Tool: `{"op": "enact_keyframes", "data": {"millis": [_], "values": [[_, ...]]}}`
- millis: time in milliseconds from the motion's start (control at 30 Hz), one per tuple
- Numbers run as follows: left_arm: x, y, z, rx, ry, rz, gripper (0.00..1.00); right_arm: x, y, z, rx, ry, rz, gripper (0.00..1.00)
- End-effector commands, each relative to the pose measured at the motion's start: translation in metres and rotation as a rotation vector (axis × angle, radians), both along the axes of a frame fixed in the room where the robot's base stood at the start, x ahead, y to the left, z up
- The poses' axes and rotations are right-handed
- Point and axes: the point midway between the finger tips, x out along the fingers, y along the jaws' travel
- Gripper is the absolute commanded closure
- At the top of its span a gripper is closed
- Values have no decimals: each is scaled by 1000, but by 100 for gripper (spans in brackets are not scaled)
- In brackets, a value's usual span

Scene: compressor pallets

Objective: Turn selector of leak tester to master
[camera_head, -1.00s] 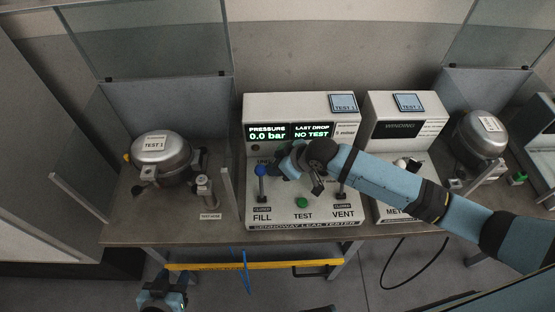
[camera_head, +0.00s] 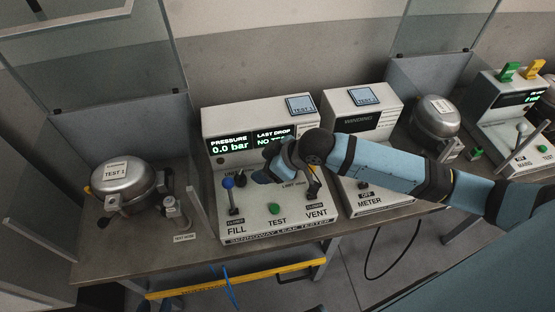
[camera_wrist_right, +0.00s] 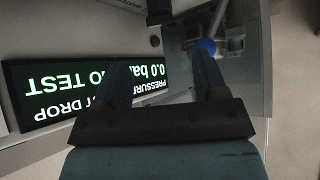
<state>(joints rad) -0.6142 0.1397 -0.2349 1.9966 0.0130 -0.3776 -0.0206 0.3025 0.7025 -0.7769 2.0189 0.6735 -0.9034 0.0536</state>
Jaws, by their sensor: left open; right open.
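The leak tester (camera_head: 247,228) stands on the bench, with a blue-knobbed FILL lever (camera_head: 228,183), a green TEST button (camera_head: 274,208) and a VENT lever (camera_head: 313,188). Its display (camera_head: 230,147) reads 0.0 bar. My right gripper (camera_head: 264,177) is over the upper middle of the panel, in front of the spot between the levers. The selector cannot be made out behind it. In the right wrist view, the gripper (camera_wrist_right: 165,78) has its two fingers apart, with nothing seen between them. My left gripper is out of view.
A compressor labelled TEST 1 (camera_head: 128,186) stands on the bench to the left. The winding meter (camera_head: 372,200) is right of the tester, partly behind my right arm. Another compressor (camera_head: 434,118) and another instrument (camera_head: 505,110) are further right.

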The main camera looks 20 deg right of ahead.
Motion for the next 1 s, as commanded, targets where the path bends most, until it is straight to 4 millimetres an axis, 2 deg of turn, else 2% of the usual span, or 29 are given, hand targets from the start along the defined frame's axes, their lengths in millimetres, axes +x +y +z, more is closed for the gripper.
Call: {"op": "enact_keyframes", "data": {"millis": [100, 300, 1000], "values": [[0, 0, -2, 0, 0, 0, 57, -11, -13, 17, -2, -1, -1, 34], [0, 0, -3, 1, 2, 0, 57, -22, -25, 33, 0, -1, -1, 34], [-1, 0, -4, 1, 4, 0, 57, -24, -26, 36, 0, 1, -1, 34]]}}
